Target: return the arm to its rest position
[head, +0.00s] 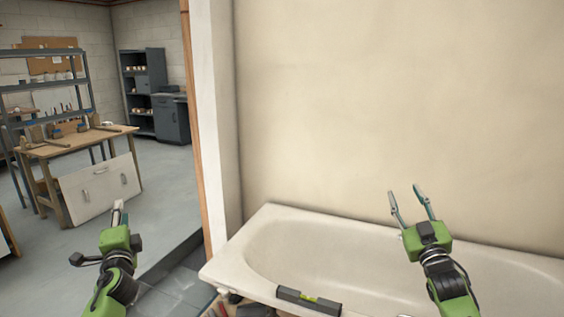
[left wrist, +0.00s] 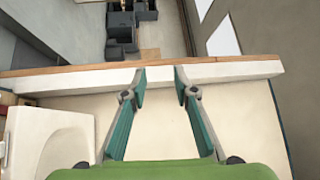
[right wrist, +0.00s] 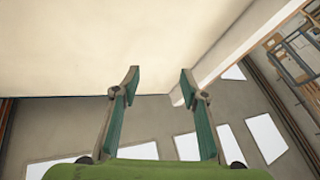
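My left gripper (head: 118,206) is raised at the lower left of the head view, in front of the workshop floor. It is seen nearly edge-on there. In the left wrist view its fingers (left wrist: 160,75) stand apart with nothing between them. My right gripper (head: 405,190) is raised at the right of the head view, in front of the beige wall and over the bathtub (head: 222,262). Its fingers point up and are apart. The right wrist view also shows them open and empty (right wrist: 160,70).
A black level (head: 308,300) with a green-yellow middle lies at the tub's near rim. A white post (head: 213,110) edges the booth at the left. Beyond it are a wooden workbench (head: 75,143), a shelf rack (head: 45,85) and open floor. The bare wall (head: 400,90) stands behind the tub.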

